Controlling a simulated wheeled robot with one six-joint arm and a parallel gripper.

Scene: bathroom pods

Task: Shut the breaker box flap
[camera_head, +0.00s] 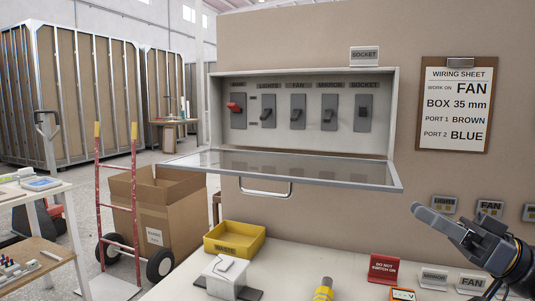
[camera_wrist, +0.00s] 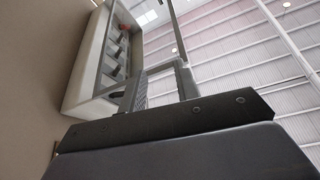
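The breaker box (camera_head: 385,110) is a pale metal case on the beige wall, with a row of switches inside. The leftmost switch (camera_head: 236,105) has a red lever; the others are dark. The glass flap (camera_head: 300,172) is open, sticking out nearly level from the box's lower edge, with a metal bar handle (camera_head: 265,187) below its front edge. My gripper (camera_head: 442,216) is at the right, lower than the flap's right end and apart from it. In the wrist view, its two fingers (camera_wrist: 162,82) stand apart with nothing between them. The box (camera_wrist: 85,70) shows beyond them.
A bench (camera_head: 290,270) below holds a yellow bin (camera_head: 235,239), a white box (camera_head: 226,277), a red sign (camera_head: 384,268) and a yellow-handled tool (camera_head: 323,290). A wiring sheet (camera_head: 457,105) hangs to the right. A red hand truck (camera_head: 116,200) and carton (camera_head: 155,215) stand left.

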